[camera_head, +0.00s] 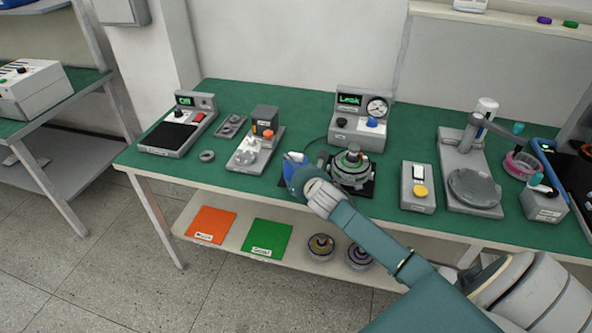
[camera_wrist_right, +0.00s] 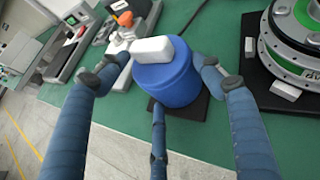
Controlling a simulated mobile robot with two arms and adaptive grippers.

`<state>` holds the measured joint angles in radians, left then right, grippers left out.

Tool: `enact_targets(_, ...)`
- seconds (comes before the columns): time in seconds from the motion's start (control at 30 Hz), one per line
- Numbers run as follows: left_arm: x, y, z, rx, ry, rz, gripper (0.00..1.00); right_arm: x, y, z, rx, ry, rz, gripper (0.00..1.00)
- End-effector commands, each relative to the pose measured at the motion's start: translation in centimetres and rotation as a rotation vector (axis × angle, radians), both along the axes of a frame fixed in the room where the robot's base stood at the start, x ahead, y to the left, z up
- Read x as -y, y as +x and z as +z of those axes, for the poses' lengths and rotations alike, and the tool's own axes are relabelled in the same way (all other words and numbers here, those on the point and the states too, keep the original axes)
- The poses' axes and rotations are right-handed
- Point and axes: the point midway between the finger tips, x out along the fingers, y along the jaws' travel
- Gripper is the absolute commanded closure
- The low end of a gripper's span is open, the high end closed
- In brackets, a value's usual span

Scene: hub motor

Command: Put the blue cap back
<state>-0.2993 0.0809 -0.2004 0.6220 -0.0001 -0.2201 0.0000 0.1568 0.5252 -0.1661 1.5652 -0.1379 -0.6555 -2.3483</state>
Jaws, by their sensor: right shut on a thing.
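The blue cap (camera_head: 290,160) is at the front of the green bench, just left of the hub motor (camera_head: 352,167). In the right wrist view the cap (camera_wrist_right: 175,82) is a blue cylinder with a pale block on top. My right gripper (camera_head: 297,172) is shut on it, with dark fingers around its sides (camera_wrist_right: 158,85). A small black pad (camera_wrist_right: 190,107) shows beneath the cap; I cannot tell whether they touch. The motor (camera_wrist_right: 297,40) is right of the cap, apart from it. My left gripper is not in view.
A leak tester (camera_head: 359,128) reading "Leak" stands behind the motor. A grey fixture with an orange knob (camera_head: 255,150) is left of the cap. A yellow-button box (camera_head: 418,187) and a press stand (camera_head: 474,187) are to the right. Orange (camera_head: 211,224) and green (camera_head: 265,238) mats lie on the lower shelf.

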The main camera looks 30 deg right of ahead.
Motion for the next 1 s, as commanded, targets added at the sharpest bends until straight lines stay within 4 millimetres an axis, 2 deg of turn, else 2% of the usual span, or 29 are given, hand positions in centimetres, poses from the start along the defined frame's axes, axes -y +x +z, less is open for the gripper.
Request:
enact_targets(0.13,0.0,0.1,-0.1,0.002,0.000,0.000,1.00,0.0,0.0,-0.2,0.000,-0.002,0.001,0.69)
enact_targets(0.17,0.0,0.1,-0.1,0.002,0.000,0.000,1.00,0.0,0.0,-0.2,0.000,-0.001,0.000,0.30)
enact_targets(0.23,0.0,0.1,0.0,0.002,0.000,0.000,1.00,0.0,0.0,-0.2,0.000,-0.001,0.000,0.16)
enact_targets(0.6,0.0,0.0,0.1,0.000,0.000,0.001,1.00,0.0,0.0,0.2,0.000,0.001,0.000,0.15)
enact_targets(0.67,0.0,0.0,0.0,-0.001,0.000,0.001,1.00,-0.1,-0.5,0.2,-0.003,-0.002,0.000,0.15)
enact_targets(0.77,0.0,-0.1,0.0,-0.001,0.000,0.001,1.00,-0.4,-1.6,0.7,-0.002,-0.002,0.001,0.15)
enact_targets(1.0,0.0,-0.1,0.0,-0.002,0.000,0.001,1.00,-1.8,-5.9,2.8,-0.002,-0.004,0.003,0.15)
